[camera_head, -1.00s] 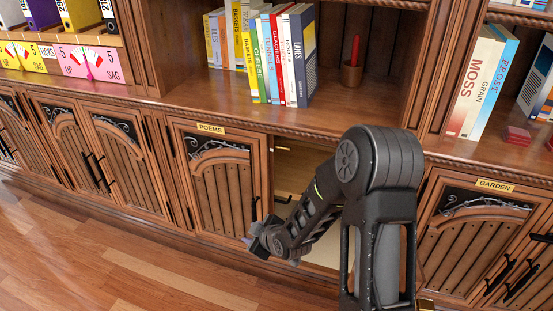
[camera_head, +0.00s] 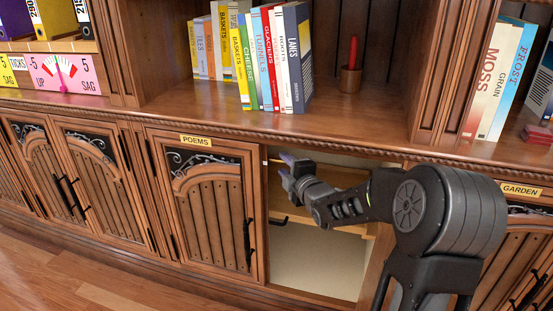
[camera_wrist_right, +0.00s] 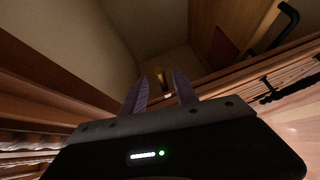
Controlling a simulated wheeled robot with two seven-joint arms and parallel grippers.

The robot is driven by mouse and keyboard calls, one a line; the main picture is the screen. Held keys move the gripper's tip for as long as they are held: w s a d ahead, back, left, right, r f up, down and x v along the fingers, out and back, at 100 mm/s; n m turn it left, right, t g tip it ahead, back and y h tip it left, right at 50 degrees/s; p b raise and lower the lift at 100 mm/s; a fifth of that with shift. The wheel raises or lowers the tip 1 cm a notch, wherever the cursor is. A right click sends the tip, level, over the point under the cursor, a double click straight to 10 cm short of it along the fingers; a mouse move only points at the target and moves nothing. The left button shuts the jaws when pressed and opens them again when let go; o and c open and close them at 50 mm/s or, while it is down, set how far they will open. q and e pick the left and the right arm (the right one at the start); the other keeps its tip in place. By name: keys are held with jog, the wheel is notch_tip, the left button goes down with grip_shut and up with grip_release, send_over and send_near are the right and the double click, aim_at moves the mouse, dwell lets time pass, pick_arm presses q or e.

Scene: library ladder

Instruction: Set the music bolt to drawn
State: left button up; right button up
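No label reading "music" is legible in either view, so I cannot say for certain which part is the music bolt. My right gripper (camera_head: 287,167) is at the upper left of an open cupboard, beside the closed "POEMS" door (camera_head: 206,200). In the right wrist view its two purple-grey fingers (camera_wrist_right: 160,90) stand apart with nothing held between them. A small brass-coloured piece (camera_wrist_right: 166,77) shows beyond the fingertips, apparently inside the cupboard; it may be a bolt. Whether the fingers touch it I cannot tell. My left gripper is in neither view.
The open cupboard has a wooden drawer or shelf front (camera_head: 320,215) with a dark handle and a pale interior below. The shelf above holds a row of books (camera_head: 265,60) and a cup with a red candle (camera_head: 351,78). The "GARDEN" cupboard (camera_head: 521,190) is at right.

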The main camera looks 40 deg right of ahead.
aim_at(279, 160)
jog(key=b+x, duration=0.1)
jog(key=x, duration=0.5)
jog(key=shift+w+f, duration=0.1)
jog(key=shift+w, duration=0.25)
jog(key=shift+c, duration=0.4)
grip_shut()
dwell(0.7)
